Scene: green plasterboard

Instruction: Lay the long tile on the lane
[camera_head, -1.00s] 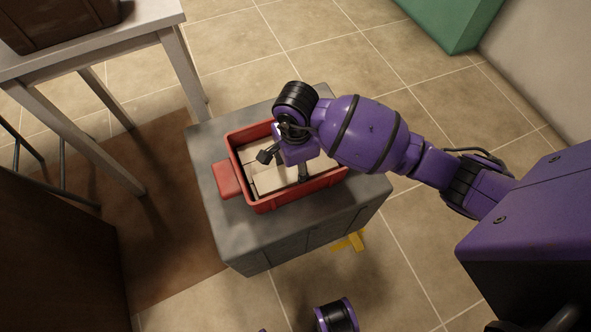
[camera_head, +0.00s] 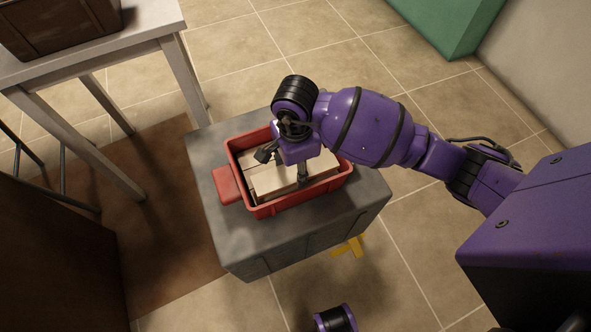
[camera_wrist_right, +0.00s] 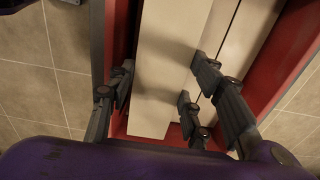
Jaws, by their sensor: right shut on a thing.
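A red bin (camera_head: 262,212) holds several long cream tiles on top of a grey block (camera_head: 255,245). My right gripper (camera_head: 283,168) reaches down into the bin and is shut on a long cream tile (camera_head: 272,183). In the right wrist view the fingers of the right gripper (camera_wrist_right: 155,92) sit on both sides of that tile (camera_wrist_right: 165,60). Another cream tile (camera_wrist_right: 216,30) lies to its right, by the red bin wall (camera_wrist_right: 262,60). The far part of the tiles is hidden by my gripper and arm in the head view. I cannot make out a lane. My left gripper is out of view.
A white table (camera_head: 130,45) with a brown crate (camera_head: 60,28) stands at the upper left. A brown piece of furniture (camera_head: 55,255) fills the lower left. A green block (camera_head: 455,25) stands by the wall at the upper right.

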